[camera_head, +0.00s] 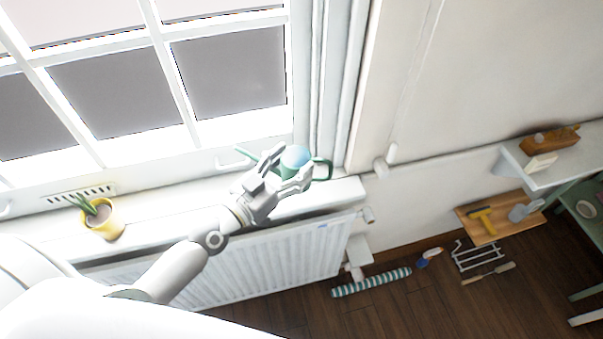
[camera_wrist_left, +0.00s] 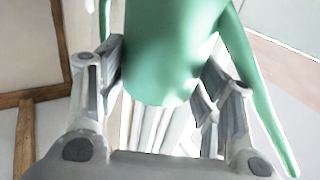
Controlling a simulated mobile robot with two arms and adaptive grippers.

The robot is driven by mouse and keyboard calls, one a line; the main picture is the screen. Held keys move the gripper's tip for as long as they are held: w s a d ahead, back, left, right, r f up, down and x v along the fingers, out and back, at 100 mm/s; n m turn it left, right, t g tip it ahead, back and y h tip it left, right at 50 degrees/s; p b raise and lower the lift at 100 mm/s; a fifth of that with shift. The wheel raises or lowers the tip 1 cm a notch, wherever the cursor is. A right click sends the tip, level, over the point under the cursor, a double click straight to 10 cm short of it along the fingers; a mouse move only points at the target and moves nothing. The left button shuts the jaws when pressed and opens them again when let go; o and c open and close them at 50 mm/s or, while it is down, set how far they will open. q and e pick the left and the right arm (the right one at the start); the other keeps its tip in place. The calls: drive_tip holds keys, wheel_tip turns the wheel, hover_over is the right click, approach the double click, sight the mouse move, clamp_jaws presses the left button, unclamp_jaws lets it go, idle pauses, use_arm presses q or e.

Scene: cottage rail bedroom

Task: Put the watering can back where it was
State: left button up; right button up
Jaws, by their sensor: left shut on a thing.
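The watering can (camera_head: 296,158) is green with a light blue round top, a spout to the left and a handle to the right. It is at the right end of the white window sill (camera_head: 335,191); I cannot tell if it touches the sill. My left gripper (camera_head: 283,180) is shut on its body. In the left wrist view the green can (camera_wrist_left: 172,55) fills the space between the fingers (camera_wrist_left: 165,95), with a long green part sloping down at the right. My right gripper is not in view.
A yellow pot with a plant (camera_head: 103,219) stands at the left of the sill. A white radiator (camera_head: 265,262) is below it. A striped roll (camera_head: 371,282) and small items lie on the dark floor. A shelf (camera_head: 560,165) and wooden board with tools (camera_head: 500,216) are at the right.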

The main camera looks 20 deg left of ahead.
use_arm(q)
drive_tip(key=shift+w+d+f+b, duration=0.15)
drive_tip(key=shift+w+d+f, duration=0.05)
drive_tip(key=shift+w+f, duration=0.35)
drive_tip(key=shift+w+d+f+b, duration=0.15)
drive_tip(key=shift+w+f, duration=0.25)
drive_tip(key=shift+f, duration=0.25)
drive_tip(key=shift+w+d+f, duration=0.1)
drive_tip(key=shift+w+f, duration=0.1)
drive_tip(key=shift+f, duration=0.1)
drive_tip(key=shift+w+f, duration=0.2)
drive_tip(key=f+b, duration=0.2)
drive_tip(key=f, duration=0.1)
drive_tip(key=shift+w+d+f, duration=0.2)
drive_tip(key=shift+f, duration=0.1)
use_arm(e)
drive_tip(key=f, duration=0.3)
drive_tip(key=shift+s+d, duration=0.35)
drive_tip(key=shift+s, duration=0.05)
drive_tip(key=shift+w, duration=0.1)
use_arm(q)
drive_tip(key=shift+f, duration=0.2)
drive_tip(key=o, duration=1.3)
drive_tip(key=shift+s, duration=0.1)
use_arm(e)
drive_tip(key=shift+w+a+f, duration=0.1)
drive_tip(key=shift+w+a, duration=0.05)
